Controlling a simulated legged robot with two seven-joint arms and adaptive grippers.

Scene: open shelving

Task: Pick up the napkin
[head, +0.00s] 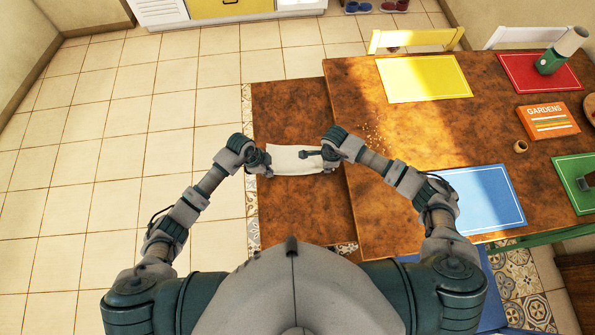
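The napkin is a white, slightly bowed sheet (292,160) between my two grippers, over the lower brown surface at the left of the table. My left gripper (262,162) is at the napkin's left end. My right gripper (316,155) reaches over the napkin's upper right part. Both grippers look in contact with the napkin, but the fingers are too small to show whether they are closed on it. I cannot tell whether the napkin is lifted or resting on the surface.
The wooden table (420,135) carries a yellow placemat (423,78), a blue placemat (482,198), a red placemat (520,72), an orange book (548,121), a green grinder-like object (563,50) and a small ring (520,146). Crumbs (375,135) lie right of my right gripper. Tiled floor is clear at left.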

